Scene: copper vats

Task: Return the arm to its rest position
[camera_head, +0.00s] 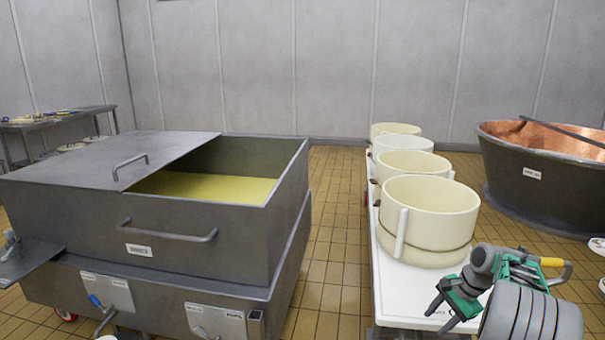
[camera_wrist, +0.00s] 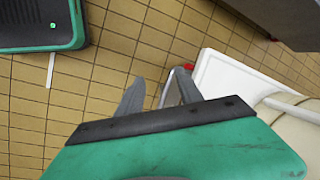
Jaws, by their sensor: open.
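My gripper (camera_head: 438,321) is at the lower right of the head view, beside the front of the white-topped table (camera_head: 401,277). Its green body and two grey fingers show, and the fingers are apart with nothing between them. In the wrist view my gripper (camera_wrist: 158,92) points down toward the tiled floor, with the table's white corner (camera_wrist: 212,75) just right of the fingertips. My grey arm links fold behind the gripper at the lower right of the head view and hide part of the table's right side.
Several cream tubs (camera_head: 428,222) stand in a row on the table. A steel vat (camera_head: 205,240) with yellowish liquid and a partly covering lid is at left. A copper-lined vat (camera_head: 541,165) is at right. Tiled floor (camera_head: 335,220) lies free between the steel vat and the table.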

